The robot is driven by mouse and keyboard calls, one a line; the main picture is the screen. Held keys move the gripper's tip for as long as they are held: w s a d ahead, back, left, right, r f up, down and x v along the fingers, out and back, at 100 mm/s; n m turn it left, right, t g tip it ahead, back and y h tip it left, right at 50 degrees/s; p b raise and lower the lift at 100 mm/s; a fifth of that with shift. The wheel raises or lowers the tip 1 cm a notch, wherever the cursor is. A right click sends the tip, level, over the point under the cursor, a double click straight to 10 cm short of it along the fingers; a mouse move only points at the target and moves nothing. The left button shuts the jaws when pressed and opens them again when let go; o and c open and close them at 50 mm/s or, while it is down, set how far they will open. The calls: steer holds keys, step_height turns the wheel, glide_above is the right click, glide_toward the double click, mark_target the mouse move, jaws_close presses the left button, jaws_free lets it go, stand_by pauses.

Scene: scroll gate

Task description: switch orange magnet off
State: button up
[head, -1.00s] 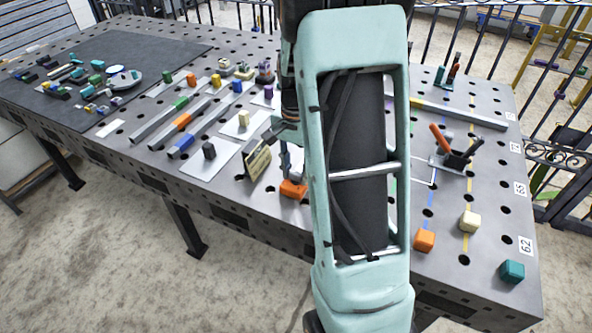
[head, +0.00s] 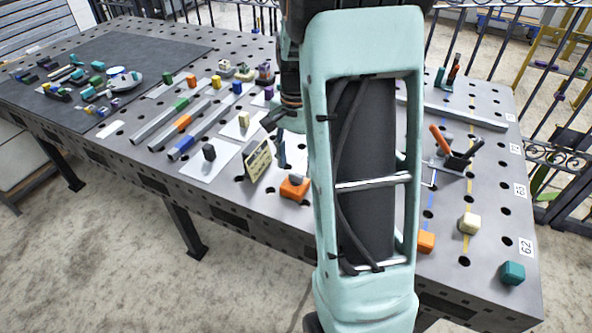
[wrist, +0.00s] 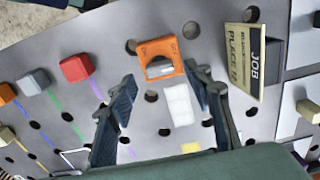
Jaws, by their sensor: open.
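The orange magnet (head: 295,187) is a small block with a grey knob on top, near the front edge of the steel table. In the wrist view the magnet (wrist: 158,60) shows its grey knob and small lettering, too small to read surely. My gripper (wrist: 160,74) is open, its two dark fingers spread on either side of the magnet's position in the picture. Nothing is between the fingertips. In the head view my gripper (head: 274,136) is above and behind the magnet, apart from it, partly hidden by my arm.
A job card (head: 258,162) on a dark stand is close left of the magnet; it also shows in the wrist view (wrist: 245,55). A white plate with a black block (head: 209,152) lies farther left. Red (wrist: 76,68) and grey (wrist: 36,79) blocks stand left in the wrist view.

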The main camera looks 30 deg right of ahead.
mark_target(296, 174)
step_height(296, 174, up, 8)
steer(key=shift+r, duration=0.25)
stand_by(0.4)
